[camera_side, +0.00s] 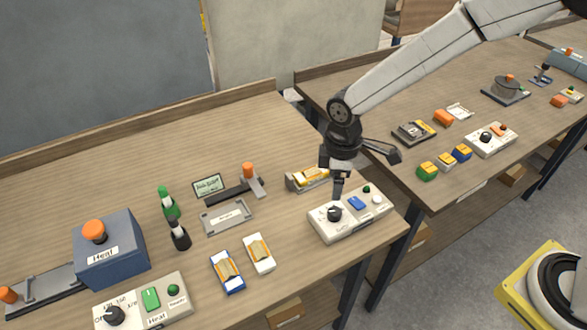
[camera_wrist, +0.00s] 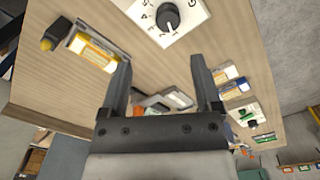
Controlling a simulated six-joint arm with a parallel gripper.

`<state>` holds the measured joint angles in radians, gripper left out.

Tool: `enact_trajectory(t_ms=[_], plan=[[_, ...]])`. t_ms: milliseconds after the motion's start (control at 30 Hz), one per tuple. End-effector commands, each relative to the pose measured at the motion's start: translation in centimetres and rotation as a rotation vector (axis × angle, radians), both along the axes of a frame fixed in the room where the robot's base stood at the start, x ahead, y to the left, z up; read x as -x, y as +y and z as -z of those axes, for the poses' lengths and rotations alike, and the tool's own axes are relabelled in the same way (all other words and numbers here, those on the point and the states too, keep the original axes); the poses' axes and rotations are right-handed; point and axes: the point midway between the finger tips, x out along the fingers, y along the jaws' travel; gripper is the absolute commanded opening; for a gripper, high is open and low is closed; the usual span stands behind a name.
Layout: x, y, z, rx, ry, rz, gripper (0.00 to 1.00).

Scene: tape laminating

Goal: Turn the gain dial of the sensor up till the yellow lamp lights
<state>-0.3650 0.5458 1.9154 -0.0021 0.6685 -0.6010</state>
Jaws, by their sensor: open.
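The sensor appears to be the white box (camera_side: 350,222) near the right front corner of the near table. It has a black dial (camera_side: 334,213), a blue button (camera_side: 356,203), a dark green round part (camera_side: 367,189) and a pale round part (camera_side: 377,198). No yellow glow shows on it. In the wrist view the dial (camera_wrist: 168,15) is at the top edge, with a white pointer mark and numbers around it. My gripper (camera_side: 338,197) is just above and behind the dial in the side view. In the wrist view its two fingers (camera_wrist: 160,62) are apart with nothing between them.
A yellow and white item in a grey holder (camera_side: 307,178) stands close behind the box. Two flat packets (camera_side: 243,262) lie to its left. A blue heater block (camera_side: 110,248) and a dial box (camera_side: 143,303) are farther left. A second table (camera_side: 440,95) adjoins at right.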

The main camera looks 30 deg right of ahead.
Motion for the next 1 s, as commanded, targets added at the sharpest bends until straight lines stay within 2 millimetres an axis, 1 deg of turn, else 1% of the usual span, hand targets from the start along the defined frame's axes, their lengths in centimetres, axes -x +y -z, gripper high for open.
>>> enact_trajectory(t_ms=[33, 133, 367, 567, 1000], plan=[[0.6, 0.2, 0.5, 0.002, 0.007, -0.029, 0.81], [1.1, 0.3, 1.0, 0.004, 0.012, -0.058, 0.81], [1.1, 0.3, 1.2, 0.004, 0.013, -0.06, 0.81], [1.1, 0.2, 2.3, 0.004, 0.013, -0.058, 0.81], [1.1, 0.2, 7.0, 0.004, 0.013, -0.057, 0.81]])
